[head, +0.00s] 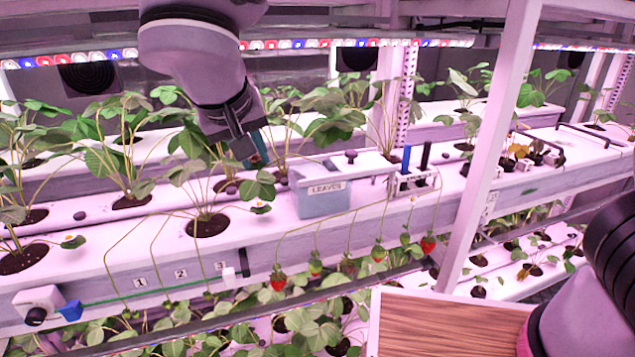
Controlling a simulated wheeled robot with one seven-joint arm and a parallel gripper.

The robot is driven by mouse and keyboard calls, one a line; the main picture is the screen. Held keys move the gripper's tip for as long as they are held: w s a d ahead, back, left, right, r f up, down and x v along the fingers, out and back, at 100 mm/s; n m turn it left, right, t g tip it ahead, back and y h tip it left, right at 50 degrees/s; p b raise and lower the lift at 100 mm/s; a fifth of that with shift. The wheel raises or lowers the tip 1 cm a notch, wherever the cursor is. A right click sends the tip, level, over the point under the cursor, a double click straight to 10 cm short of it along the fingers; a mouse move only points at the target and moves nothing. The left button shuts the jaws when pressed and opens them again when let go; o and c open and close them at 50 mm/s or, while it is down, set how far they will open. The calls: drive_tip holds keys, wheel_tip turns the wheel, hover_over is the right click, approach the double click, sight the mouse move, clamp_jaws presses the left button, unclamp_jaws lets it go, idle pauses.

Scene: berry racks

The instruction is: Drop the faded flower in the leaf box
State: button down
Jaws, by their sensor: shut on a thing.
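My gripper (257,150) reaches down from the top among the strawberry leaves, left of and above the leaf box. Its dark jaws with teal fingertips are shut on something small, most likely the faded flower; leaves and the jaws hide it. No faded flower shows clearly elsewhere. The leaf box (325,201) is a pale blue-grey bin labelled LEAVES, standing on the white growing channel. Its opening is at the top, and I cannot see its inside well. My gripper is apart from the box.
Red berries (278,281) hang over the front edge. A tool holder (412,182) stands right of the box. A white post (490,150) rises farther right; a wooden tray (440,325) is in front.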

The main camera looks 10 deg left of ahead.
drive_tip(key=w+d, duration=0.5)
drive_tip(key=w, duration=0.5)
approach(320, 175)
drive_tip(key=s+f, duration=0.2)
drive_tip(key=f, duration=0.1)
drive_tip(key=shift+a+f, duration=0.1)
drive_tip(key=shift+a, duration=0.15)
drive_tip(key=shift+w+d+f, duration=0.15)
drive_tip(key=shift+w+f, duration=0.05)
drive_tip(key=shift+f, duration=0.75)
drive_tip(key=shift+w+f, duration=0.2)
drive_tip(key=shift+w, duration=0.05)
drive_tip(key=shift+w+d+r+m+g+y, duration=0.15)
drive_tip(key=shift+w+d+g+y, duration=0.15)
drive_tip(key=shift+g, duration=0.45)
drive_tip(key=shift+w+d+r+m+g+y, duration=0.15)
drive_tip(key=shift+w+g+y, duration=0.25)
drive_tip(key=shift+g, duration=0.35)
drive_tip(key=shift+s+f, duration=0.1)
drive_tip(key=shift+f, duration=0.8)
drive_tip(key=shift+f, duration=0.1)
